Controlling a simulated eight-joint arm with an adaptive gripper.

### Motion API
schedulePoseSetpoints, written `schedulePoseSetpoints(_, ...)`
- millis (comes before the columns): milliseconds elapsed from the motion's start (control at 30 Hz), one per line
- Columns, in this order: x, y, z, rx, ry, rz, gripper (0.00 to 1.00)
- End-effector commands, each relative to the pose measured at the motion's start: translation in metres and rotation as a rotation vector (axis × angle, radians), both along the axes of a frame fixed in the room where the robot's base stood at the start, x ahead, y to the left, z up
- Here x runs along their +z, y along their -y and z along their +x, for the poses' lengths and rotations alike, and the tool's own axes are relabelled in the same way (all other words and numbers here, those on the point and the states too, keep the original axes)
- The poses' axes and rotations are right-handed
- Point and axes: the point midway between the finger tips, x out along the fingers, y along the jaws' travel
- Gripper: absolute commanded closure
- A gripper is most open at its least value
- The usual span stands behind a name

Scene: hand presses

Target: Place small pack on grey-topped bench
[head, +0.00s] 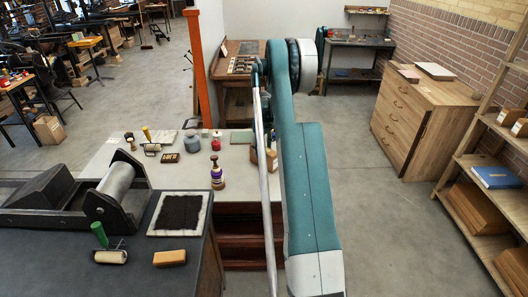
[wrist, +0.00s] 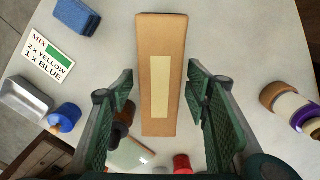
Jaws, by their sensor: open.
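In the wrist view a small brown pack (wrist: 146,100) with a pale label is framed between the two green fingers of my gripper (wrist: 160,112). The fingers are apart, with a gap on each side of the pack. The pack is over a pale grey-topped bench (wrist: 225,35); I cannot tell if it lies or stands. In the head view this bench top (head: 112,152) is at the middle left, and a brown pack (head: 271,161) shows beside my arm at its right end. The gripper itself is hidden behind my arm there.
Near the pack are a blue block (wrist: 75,17), a mix card (wrist: 43,52), a blue-capped can (wrist: 65,117), a red can (wrist: 181,164) and a purple-banded bottle (wrist: 298,108). A dark press bench (head: 130,270) is in front; a wooden cabinet (head: 415,120) and shelves (head: 490,190) stand right.

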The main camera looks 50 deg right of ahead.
Motion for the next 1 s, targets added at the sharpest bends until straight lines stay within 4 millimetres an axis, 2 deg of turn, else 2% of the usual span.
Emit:
schedulePoseSetpoints(267,0.032,0.000,0.000,0.000,0.000,0.000,0.52)
schedulePoseSetpoints(700,0.100,0.000,0.000,0.000,0.000,0.000,0.52)
schedulePoseSetpoints(1000,0.118,0.000,0.000,0.000,0.000,0.000,0.52)
